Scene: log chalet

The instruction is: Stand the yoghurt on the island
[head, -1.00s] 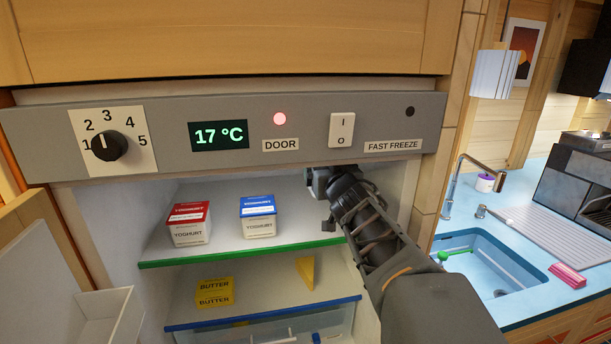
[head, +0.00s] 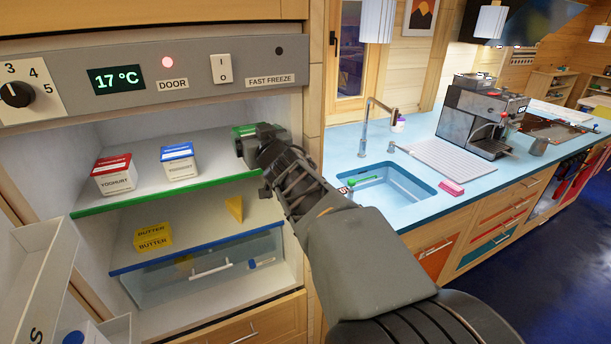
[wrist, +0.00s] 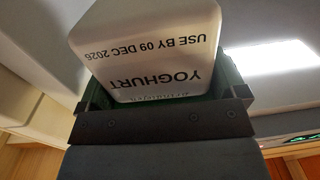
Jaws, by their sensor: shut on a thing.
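My gripper (head: 256,143) is inside the open fridge, at the right end of the top shelf. It is shut on a white yoghurt tub (wrist: 145,45), whose printed side fills the middle of the wrist view between the jaws. In the head view only the tub's green top (head: 243,130) shows behind my gripper. I cannot tell whether the tub touches the shelf. No island can be made out for certain.
A red-lidded yoghurt (head: 115,175) and a blue-lidded one (head: 179,161) stand left on the green-edged shelf (head: 150,196). Butter (head: 153,237) and a yellow wedge (head: 234,208) lie below. The fridge door (head: 38,290) is open at left. A blue worktop (head: 415,195) with a sink stands right.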

